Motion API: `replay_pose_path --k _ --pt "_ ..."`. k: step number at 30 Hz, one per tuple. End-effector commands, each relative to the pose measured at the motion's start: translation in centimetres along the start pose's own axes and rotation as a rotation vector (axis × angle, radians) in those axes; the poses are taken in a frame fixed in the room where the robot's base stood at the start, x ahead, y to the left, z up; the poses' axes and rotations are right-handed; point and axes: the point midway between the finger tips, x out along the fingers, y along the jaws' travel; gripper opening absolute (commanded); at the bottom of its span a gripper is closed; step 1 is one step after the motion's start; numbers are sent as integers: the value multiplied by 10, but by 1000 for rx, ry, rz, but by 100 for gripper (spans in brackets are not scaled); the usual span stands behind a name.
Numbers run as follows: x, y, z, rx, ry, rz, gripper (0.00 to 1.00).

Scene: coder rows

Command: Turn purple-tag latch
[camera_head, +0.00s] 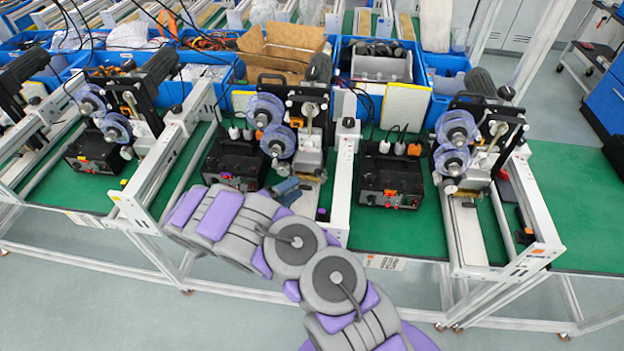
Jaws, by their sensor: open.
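A small purple mark (322,213), which may be the purple-tag latch, shows low on the white frame (343,170) of the middle coder row. It is too small for me to tell how the latch is turned. My grey and purple arm reaches in from the bottom and bends left across the front of the middle row. The arm lies just left of and below the mark. I cannot make out my gripper; the end of the arm seems hidden behind its own links. Small slate-blue pieces (287,188) show just above the arm, and I cannot tell what they are.
The middle coder (275,135) with clear reels stands behind my arm. A black control box (390,178) sits right of the white frame. Another coder (460,140) stands further right. Blue bins line the back. Green bench top (585,200) is free at the far right.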

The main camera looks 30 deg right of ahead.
Motion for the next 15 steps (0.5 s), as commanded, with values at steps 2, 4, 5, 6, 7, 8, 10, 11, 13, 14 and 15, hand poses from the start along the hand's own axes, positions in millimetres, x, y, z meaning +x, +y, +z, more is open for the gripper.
replay_pose_path --k 2,4,5,6,7,8,10,11,13,14,15 --pt "17 1 0 1 3 0 51" --pt "30 1 0 3 3 2 51" --pt "35 1 0 3 2 2 51" --pt "42 1 0 3 3 3 51" --pt "47 1 0 3 3 3 51" --pt "51 1 0 2 2 3 51" --pt "60 1 0 2 3 3 51" --pt "64 1 -1 2 2 3 51" --pt "70 1 0 2 1 2 51" --pt "72 1 -1 1 1 2 51" --pt "74 1 -1 1 1 3 51"
